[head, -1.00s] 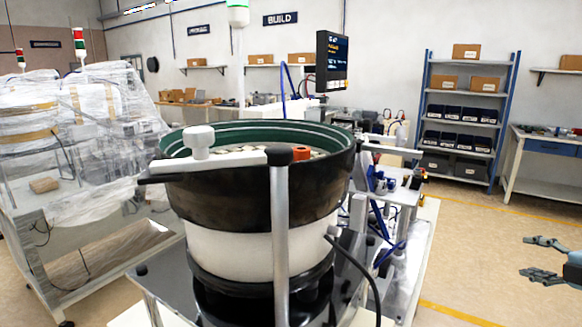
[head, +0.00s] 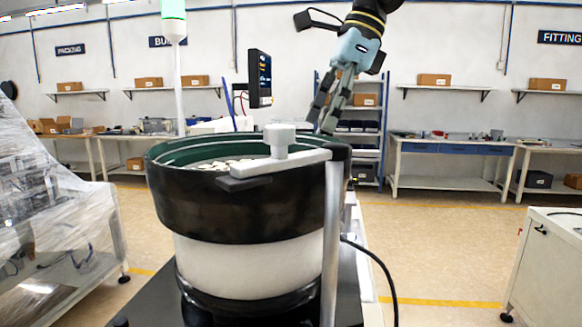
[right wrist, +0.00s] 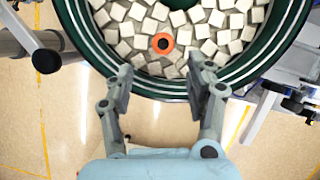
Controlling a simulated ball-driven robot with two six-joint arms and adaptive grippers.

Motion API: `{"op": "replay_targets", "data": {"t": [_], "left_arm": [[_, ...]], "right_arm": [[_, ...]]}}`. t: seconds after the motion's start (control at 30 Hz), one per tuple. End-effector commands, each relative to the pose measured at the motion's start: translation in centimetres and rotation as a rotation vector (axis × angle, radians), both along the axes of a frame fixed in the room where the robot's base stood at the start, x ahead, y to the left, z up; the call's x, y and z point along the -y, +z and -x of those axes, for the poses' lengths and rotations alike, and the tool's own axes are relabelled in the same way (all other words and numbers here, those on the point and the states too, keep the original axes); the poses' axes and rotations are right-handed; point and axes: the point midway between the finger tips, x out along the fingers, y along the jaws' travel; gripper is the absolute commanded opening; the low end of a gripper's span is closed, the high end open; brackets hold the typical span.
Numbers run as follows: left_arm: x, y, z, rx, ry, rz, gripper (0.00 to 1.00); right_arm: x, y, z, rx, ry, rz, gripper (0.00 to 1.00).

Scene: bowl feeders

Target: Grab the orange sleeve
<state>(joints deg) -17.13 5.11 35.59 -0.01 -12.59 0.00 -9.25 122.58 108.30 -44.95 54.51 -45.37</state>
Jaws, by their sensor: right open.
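The orange sleeve (right wrist: 162,43) is a small ring with a dark centre. In the right wrist view it lies among pale square blocks (right wrist: 183,37) in the green bowl (right wrist: 84,40), near the bowl's near rim. My right gripper (right wrist: 160,80) is open and empty, its fingertips on either side of the rim and short of the sleeve. In the head view my right gripper (head: 330,108) hangs above the right side of the feeder bowl (head: 215,205). The sleeve does not show in the head view now. My left gripper is in neither view.
A pale sensor bracket (head: 280,156) reaches over the bowl's front rim from a grey post (head: 331,245). A monitor (head: 259,78) stands behind the bowl. A wrapped machine (head: 50,190) is at the left and a white cabinet (head: 548,262) at the right.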

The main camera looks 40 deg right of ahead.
Motion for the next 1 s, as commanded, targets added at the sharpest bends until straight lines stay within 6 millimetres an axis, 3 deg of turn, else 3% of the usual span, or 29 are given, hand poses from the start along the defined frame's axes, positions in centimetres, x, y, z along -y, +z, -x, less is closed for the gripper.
{"op": "replay_targets", "data": {"t": [0.2,0.37,0.67,0.97,1.0], "left_arm": [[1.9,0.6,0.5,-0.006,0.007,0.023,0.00],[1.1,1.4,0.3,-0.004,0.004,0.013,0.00],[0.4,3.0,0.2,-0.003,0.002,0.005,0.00],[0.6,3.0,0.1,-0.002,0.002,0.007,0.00],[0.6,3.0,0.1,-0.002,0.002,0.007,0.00]], "right_arm": [[-0.9,-2.5,-0.6,-0.002,-0.003,-0.003,0.55],[-1.2,-3.4,-1.0,-0.004,-0.003,-0.003,0.55],[-2.3,-6.9,-2.1,-0.003,-0.005,-0.003,0.55],[-2.5,-7.4,-2.3,0.002,-0.006,-0.005,0.55],[-2.5,-7.4,-2.3,0.002,-0.006,-0.005,0.51]]}}
